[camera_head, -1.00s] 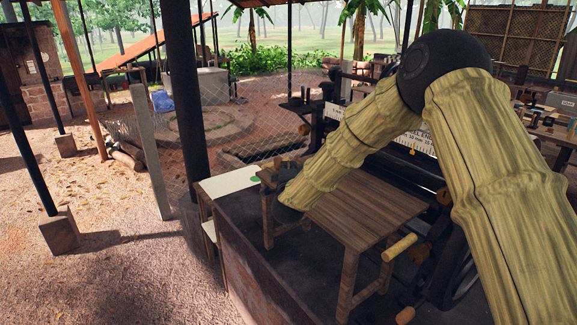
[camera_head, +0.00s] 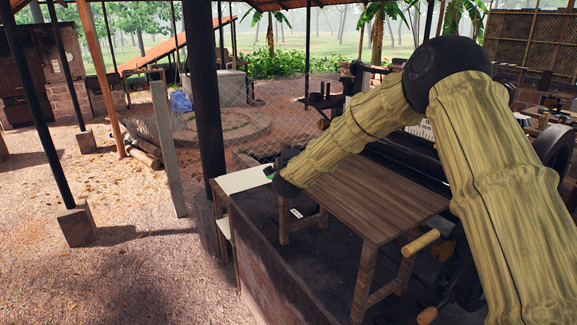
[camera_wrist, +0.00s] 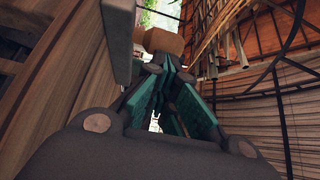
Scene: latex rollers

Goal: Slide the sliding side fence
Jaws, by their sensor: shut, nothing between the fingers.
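My gripper (camera_wrist: 165,75) shows in the wrist view with teal finger pads, closed with nothing held. Just past its fingertips is a light wooden block (camera_wrist: 160,40), beside an upright grey plate (camera_wrist: 117,40). I cannot tell whether the fingertips touch the block, or whether block and plate belong to the side fence. In the head view my arm's end hides most of the gripper; a small green part (camera_head: 269,172) shows at the wooden table's far left corner. The roller machine (camera_head: 408,165) stands behind the table, partly covered by my arm. I cannot clearly make out the side fence.
The wooden table (camera_head: 375,198) stands on a dark platform (camera_head: 300,262). A wooden crank handle (camera_head: 420,242) sticks out at the right. A white-topped stand (camera_head: 240,181) and a black post (camera_head: 206,100) are at the left. Open ground (camera_head: 150,265) lies left.

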